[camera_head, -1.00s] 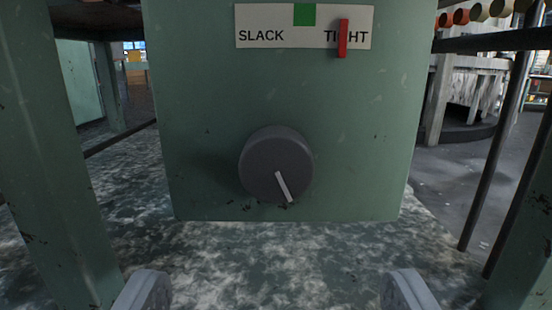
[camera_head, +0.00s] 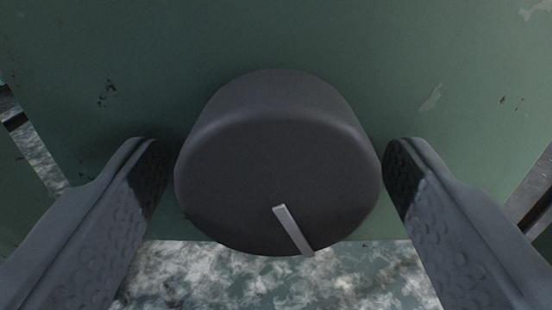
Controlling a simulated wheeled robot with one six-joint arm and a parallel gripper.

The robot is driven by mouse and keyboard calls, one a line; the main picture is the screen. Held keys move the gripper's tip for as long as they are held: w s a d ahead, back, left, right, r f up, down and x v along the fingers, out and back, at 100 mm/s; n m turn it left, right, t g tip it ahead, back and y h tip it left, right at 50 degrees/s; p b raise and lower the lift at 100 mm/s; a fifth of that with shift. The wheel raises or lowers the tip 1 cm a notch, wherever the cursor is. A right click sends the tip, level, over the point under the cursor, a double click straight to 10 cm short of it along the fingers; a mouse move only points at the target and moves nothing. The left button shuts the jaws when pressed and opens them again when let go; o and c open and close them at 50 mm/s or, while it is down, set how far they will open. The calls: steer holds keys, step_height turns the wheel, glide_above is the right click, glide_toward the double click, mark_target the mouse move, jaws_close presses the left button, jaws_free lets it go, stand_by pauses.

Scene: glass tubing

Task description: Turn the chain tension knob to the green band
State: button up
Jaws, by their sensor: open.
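The dark grey chain tension knob (camera_head: 270,150) fills the middle of the view on a green panel. Its light pointer line (camera_head: 293,230) points down and slightly right. My gripper (camera_head: 275,165) is open, with one finger on the left of the knob and one on the right. A narrow gap shows between each fingertip and the knob's side. The scale with the SLACK and TIGHT labels, the green band and the red marker is out of view now.
The green panel (camera_head: 440,60) lies behind the knob, with chipped paint. A mottled grey surface (camera_head: 270,280) shows below the panel's lower edge, close under the knob.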

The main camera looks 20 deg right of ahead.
steer(key=shift+c, duration=0.4)
steer(key=c, duration=0.9)
steer(key=shift+m, duration=0.3)
steer(key=m, duration=0.3)
steer(key=shift+m, duration=0.3)
steer(key=m, duration=0.3)
steer(key=shift+a+m, duration=0.1)
steer(key=shift+m, duration=0.3)
steer(key=m, duration=0.4)
steer(key=shift+m, duration=2.2)
